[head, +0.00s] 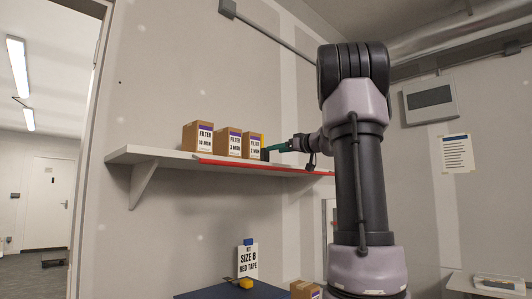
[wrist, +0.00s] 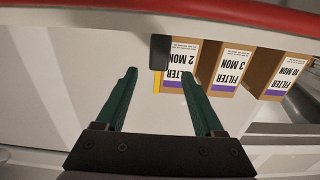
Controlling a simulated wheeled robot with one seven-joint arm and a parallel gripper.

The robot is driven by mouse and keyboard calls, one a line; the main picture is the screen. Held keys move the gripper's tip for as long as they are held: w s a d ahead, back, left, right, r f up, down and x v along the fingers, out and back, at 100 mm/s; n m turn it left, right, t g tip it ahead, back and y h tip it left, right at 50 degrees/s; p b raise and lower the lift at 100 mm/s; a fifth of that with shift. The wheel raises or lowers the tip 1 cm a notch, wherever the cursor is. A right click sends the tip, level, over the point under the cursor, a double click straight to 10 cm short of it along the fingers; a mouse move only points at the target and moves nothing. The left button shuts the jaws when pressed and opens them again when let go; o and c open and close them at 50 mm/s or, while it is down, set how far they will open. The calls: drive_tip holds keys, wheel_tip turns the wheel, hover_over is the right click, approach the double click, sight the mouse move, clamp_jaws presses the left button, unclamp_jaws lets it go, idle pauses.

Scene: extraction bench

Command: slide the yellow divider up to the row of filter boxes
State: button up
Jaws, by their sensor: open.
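The yellow divider (wrist: 157,81) shows as a thin upright strip with a dark block (wrist: 159,52) at its front, beside the 2 MON filter box (wrist: 180,60). Whether the divider touches that box I cannot tell. The row continues with the 3 MON box (wrist: 230,70) and the 10 MON box (wrist: 286,77). In the head view the row stands on the shelf, with the 10 MON box (head: 197,137) at the left. My gripper (wrist: 157,74) is open, its green fingers on either side of the divider. In the head view my gripper (head: 273,148) is at the row's right end.
The white wall shelf (head: 150,154) has red tape (head: 265,166) along its front edge. Below stand a SIZE 8 RED TAPE sign (head: 248,262), a yellow tape measure (head: 246,283) on a dark blue surface, and another box (head: 305,289). The shelf left of the row is clear.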

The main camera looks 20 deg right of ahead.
drive_tip(key=x, duration=0.6)
drive_tip(key=shift+w, duration=0.1)
drive_tip(key=shift+d, duration=0.1)
clamp_jaws()
drive_tip(key=shift+d, duration=0.1)
idle(1.1)
